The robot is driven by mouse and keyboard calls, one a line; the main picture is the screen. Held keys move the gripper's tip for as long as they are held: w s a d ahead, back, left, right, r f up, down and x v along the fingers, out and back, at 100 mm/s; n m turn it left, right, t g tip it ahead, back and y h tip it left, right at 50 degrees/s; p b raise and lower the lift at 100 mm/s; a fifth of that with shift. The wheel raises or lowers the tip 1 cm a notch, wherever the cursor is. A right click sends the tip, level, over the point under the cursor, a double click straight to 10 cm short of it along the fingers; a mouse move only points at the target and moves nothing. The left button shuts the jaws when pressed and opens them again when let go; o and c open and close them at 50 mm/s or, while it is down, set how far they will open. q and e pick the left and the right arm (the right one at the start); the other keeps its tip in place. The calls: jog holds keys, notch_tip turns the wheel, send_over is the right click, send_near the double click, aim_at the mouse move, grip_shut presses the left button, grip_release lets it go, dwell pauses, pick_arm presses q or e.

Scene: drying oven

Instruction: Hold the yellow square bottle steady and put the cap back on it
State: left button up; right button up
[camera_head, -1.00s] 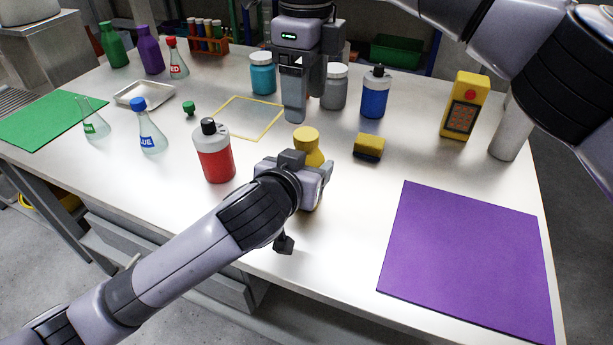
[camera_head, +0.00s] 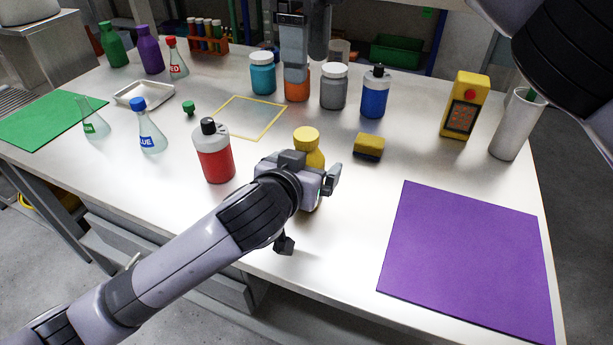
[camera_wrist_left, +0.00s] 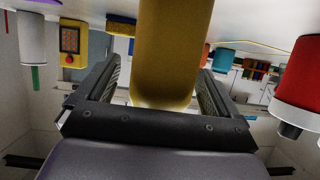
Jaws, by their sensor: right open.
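In the left wrist view the yellow bottle (camera_wrist_left: 175,45) lies between the spread fingers of my left gripper (camera_wrist_left: 160,85), with a gap beside the left finger.
A red bottle (camera_head: 214,160) stands left of the yellow bottle, and a sponge (camera_head: 369,146) lies to its right. Teal (camera_head: 262,78) and grey (camera_head: 333,92) jars and a blue bottle (camera_head: 374,98) stand behind. A purple mat (camera_head: 465,260) lies empty at right.

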pick_arm(q)
jog(key=v, duration=0.7)
jog(key=shift+p, duration=0.3)
dwell(0.4)
